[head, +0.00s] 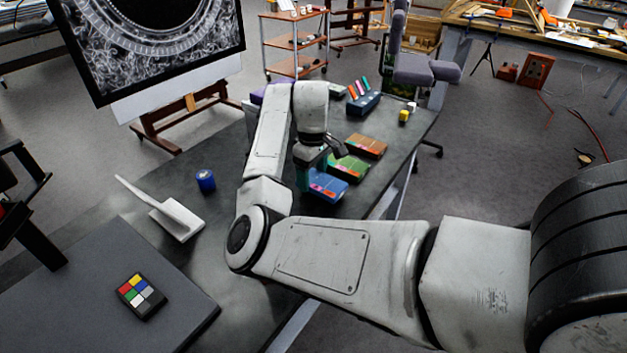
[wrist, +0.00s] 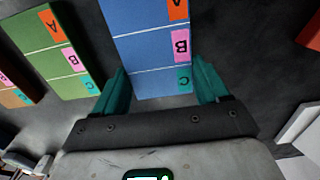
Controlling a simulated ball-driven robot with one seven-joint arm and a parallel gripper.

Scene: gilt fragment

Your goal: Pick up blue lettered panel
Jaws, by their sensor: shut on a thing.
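The blue lettered panel (wrist: 148,45) has white lines across it and orange, pink and teal tabs marked A, B and C. In the wrist view its C end lies between the two teal fingers of my gripper (wrist: 161,70), which is shut on it. In the head view the panel (head: 328,186) shows below my wrist, with its left part hidden by my arm. It lies at or close to the table top; I cannot tell whether it touches.
A green panel (wrist: 52,50) lies beside the blue one, with an orange-brown panel (head: 366,146) beyond. A blue can (head: 205,181), a white stand (head: 178,218) and a colour-square card (head: 140,295) are on the left.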

